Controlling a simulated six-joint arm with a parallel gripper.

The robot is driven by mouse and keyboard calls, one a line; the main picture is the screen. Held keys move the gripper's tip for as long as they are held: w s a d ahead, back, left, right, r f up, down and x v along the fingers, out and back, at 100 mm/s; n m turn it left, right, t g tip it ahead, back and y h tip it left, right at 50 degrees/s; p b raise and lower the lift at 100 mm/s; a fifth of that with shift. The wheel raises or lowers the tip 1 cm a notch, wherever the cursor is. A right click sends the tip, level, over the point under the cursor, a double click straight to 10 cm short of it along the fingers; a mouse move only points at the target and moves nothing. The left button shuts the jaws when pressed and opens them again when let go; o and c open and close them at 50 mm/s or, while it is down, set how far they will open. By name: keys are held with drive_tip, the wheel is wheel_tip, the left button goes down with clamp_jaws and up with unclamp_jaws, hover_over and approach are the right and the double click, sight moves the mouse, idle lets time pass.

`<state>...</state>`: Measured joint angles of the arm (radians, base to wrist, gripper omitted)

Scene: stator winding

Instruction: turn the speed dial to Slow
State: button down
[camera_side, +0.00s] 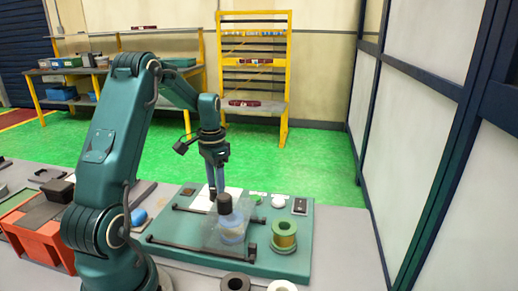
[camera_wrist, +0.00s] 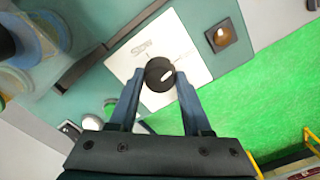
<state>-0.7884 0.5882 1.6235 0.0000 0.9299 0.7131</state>
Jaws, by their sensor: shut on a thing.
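The speed dial (camera_wrist: 158,72) is a round black knob with a white mark on top. It sits on a white plate (camera_wrist: 190,52) printed with the word "Slow" (camera_wrist: 141,50) and thin lines. In the wrist view my gripper (camera_wrist: 158,80) has one blue finger on each side of the knob, with the tips against it. My gripper is shut on the dial. In the side view my gripper (camera_side: 213,196) points down at the white plate (camera_side: 203,204), and the knob is hidden behind the fingers.
On the green base (camera_side: 301,262), a clear-covered part with a black top (camera_side: 225,203) stands close to my gripper. An amber button (camera_wrist: 221,36) sits beside the plate.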

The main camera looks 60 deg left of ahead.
drive_tip(key=n, duration=0.4)
drive_tip(key=shift+n, duration=0.3)
drive_tip(key=n, duration=0.3)
drive_tip(key=shift+n, duration=0.3)
drive_tip(key=n, duration=0.3)
drive_tip(key=shift+n, duration=2.5)
drive_tip(key=shift+c, duration=1.7)
unclamp_jaws()
